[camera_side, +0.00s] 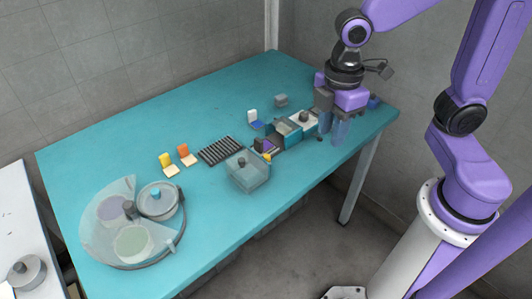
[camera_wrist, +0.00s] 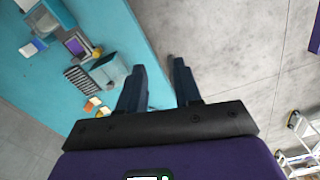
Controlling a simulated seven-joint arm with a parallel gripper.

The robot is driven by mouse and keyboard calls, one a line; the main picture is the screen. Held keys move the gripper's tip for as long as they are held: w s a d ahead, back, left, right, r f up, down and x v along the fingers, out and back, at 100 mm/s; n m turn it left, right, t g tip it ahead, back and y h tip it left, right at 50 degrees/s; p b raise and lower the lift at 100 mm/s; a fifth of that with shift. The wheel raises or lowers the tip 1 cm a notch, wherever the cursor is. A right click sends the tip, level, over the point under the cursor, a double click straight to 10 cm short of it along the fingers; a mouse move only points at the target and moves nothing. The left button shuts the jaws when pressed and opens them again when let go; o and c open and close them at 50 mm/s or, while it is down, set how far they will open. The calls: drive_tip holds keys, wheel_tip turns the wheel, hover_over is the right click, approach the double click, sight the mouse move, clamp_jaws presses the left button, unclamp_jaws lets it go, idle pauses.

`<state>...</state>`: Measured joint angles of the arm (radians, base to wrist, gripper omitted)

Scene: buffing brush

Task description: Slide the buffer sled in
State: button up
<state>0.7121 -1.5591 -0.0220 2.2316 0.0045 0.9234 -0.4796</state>
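The part that looks most like the buffer sled is a white block with a dark knob (camera_side: 304,121) at the right end of a row of small units on the teal table; I cannot be sure it is the sled. A clear-topped teal housing (camera_side: 286,129) stands directly left of it, and whether they touch is unclear. A white piece (camera_wrist: 25,4) at the wrist view's top left corner may be the same block. My gripper (camera_side: 331,136) is right of the block near the table's right edge. In the wrist view its two fingers (camera_wrist: 158,66) are apart with nothing between them.
Left of the housing are a dark unit with a purple face (camera_side: 265,146), a clear box (camera_side: 247,172) and a black ribbed rack (camera_side: 221,150). Yellow (camera_side: 168,164) and orange (camera_side: 186,154) pads stand farther left. A round covered machine (camera_side: 133,222) fills the left end.

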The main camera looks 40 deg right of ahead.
drive_tip(key=w+a+f+n, duration=0.2)
drive_tip(key=w, duration=0.8)
drive_tip(key=n, duration=0.3)
approach(267, 156)
wheel_tip(267, 156, down, 9)
drive_tip(key=shift+a, duration=0.15)
clamp_jaws()
